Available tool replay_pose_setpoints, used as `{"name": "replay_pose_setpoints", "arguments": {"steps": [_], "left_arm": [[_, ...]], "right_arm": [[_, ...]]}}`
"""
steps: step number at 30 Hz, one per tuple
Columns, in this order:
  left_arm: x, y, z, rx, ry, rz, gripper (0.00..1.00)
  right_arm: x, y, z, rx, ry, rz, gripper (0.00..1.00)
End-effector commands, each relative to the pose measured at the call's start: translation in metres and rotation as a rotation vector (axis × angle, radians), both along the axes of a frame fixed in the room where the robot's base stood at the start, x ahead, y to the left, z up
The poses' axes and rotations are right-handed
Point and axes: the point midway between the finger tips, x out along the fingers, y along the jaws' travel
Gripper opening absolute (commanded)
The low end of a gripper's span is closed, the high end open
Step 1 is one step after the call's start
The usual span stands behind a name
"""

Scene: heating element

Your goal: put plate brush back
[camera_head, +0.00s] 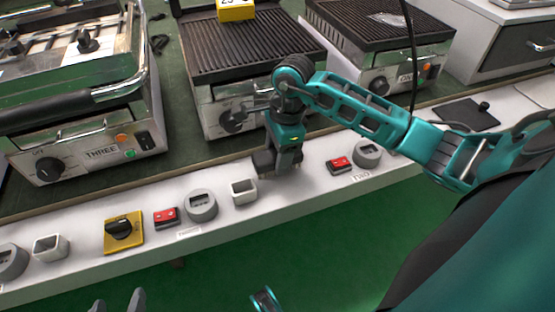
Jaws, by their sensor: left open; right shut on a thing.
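My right gripper (277,164) points down at the white ledge in the middle of the head view. It is shut on a dark object, apparently the plate brush, largely hidden by the fingers, so its shape and any contact with the ledge are unclear. A small white square holder (243,192), open at the top, stands on the ledge just left of this gripper. My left gripper (118,305) shows only as two grey fingertips at the bottom edge; they are apart and empty, well below the ledge.
The ledge (325,185) carries a grey round socket (201,205), red switches (166,217) and a yellow-plated black knob (123,229). A ribbed grill (250,45) stands behind my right gripper, another grill (380,25) to its right. A press grill (80,110) stands left.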

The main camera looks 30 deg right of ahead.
Motion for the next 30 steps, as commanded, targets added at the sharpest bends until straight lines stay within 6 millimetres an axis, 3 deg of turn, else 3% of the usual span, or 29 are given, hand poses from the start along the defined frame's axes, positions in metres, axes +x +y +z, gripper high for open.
{"name": "replay_pose_setpoints", "arguments": {"steps": [3,14,15,22,30], "left_arm": [[0.001,-0.0018,-0.003,-0.003,-0.002,-0.005,0.69],[0.003,-0.0031,0.0005,-0.005,-0.015,-0.008,0.69],[0.003,-0.0031,0.0011,-0.005,-0.014,-0.008,0.69],[0.0028,-0.0029,0.001,-0.004,-0.011,-0.008,0.69],[0.0026,-0.0023,0.0007,-0.002,-0.009,-0.008,0.69]], "right_arm": [[-0.0004,0.0005,-0.0171,0.001,0.002,0.0,0.27],[0.0002,0.0001,-0.0204,0.0,-0.001,0.001,0.27],[0.0,0.0002,-0.02,0.001,0.0,0.001,0.57],[-0.0001,0.0003,-0.0194,0.001,0.0,0.001,0.79],[-0.0001,0.0004,-0.018,0.001,0.0,0.001,0.81]]}}
